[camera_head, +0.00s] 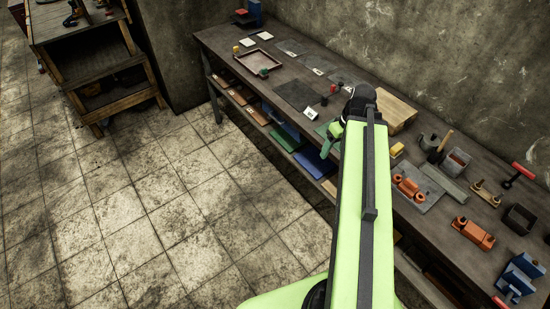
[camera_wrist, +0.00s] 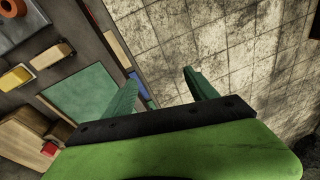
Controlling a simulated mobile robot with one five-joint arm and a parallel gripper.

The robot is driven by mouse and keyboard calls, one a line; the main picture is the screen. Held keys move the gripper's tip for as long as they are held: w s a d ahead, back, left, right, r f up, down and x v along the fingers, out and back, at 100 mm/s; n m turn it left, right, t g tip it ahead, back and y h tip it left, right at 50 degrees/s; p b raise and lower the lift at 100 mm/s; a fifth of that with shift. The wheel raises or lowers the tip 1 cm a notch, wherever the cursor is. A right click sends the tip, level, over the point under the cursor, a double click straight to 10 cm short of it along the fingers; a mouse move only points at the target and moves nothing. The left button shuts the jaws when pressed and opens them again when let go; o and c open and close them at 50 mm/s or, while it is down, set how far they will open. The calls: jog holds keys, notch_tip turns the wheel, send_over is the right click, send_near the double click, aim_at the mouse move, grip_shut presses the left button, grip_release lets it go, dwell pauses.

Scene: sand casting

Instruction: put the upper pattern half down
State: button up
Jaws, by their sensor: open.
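My gripper (camera_head: 335,131) is over the front part of the long workbench, mostly hidden behind my arm in the head view. In the wrist view my gripper (camera_wrist: 161,84) is open, with nothing between its fingers. Its fingers lie near the bench's front edge and beside a green mat (camera_wrist: 82,100). Orange pattern pieces (camera_head: 407,187) sit on a grey plate (camera_head: 425,203) right of my arm, and part of one orange piece (camera_wrist: 11,7) shows in the wrist view. Another orange piece (camera_head: 473,233) lies farther right. I cannot tell which is the upper pattern half.
A wooden board (camera_head: 396,111) lies behind my arm. A yellow block (camera_wrist: 15,78) and a small wooden block (camera_wrist: 52,55) lie near the mat. A shallow tray (camera_head: 270,70) stands left. The tiled floor is clear.

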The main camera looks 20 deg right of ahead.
jog(key=w+a, duration=0.2)
jog(key=a, duration=1)
jog(key=w+a+m+g+h, duration=0.1)
jog(key=w+a, duration=0.1)
jog(key=a, duration=1.1)
jog(key=shift+f+m+h, duration=0.2)
jog(key=shift+m+h, duration=0.1)
jog(key=shift+w+f, duration=0.1)
